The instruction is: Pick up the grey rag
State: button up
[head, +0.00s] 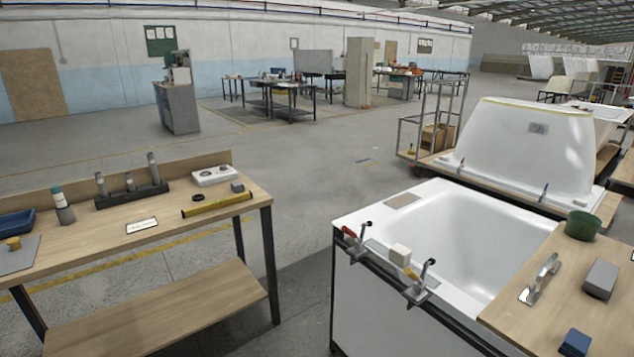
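No item is clearly a rag. A flat grey piece (22,258) lies at the left end of the wooden workbench, with a small yellow block (13,243) on it; it is cut off by the picture's left edge. A flat grey-brown patch (403,201) lies on the far left corner of the white bathtub's rim (362,213). I cannot tell whether either is cloth. My gripper is not in view.
The workbench (100,238) also holds a blue tray (16,224), a yellow level (216,204) and a white device (213,175). Clamps and a pale block (400,254) are on the tub's near rim. A wooden board (545,313) carries a green pot (582,225), trowel (541,279) and grey block (600,278). Floor between is clear.

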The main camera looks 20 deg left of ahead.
aim_at(236, 186)
jog(key=u, duration=1.35)
jog(key=z, duration=2.35)
jog(key=u, duration=2.35)
jog(key=i+j, duration=0.2)
jog(key=i, duration=0.3)
jog(key=i+j, duration=0.2)
jog(key=i, duration=0.35)
jog(key=i+j, duration=0.2)
jog(key=i, duration=0.3)
jog(key=i+j, duration=0.15)
jog(key=i, duration=0.4)
jog(key=i+j, duration=0.2)
jog(key=i, duration=0.3)
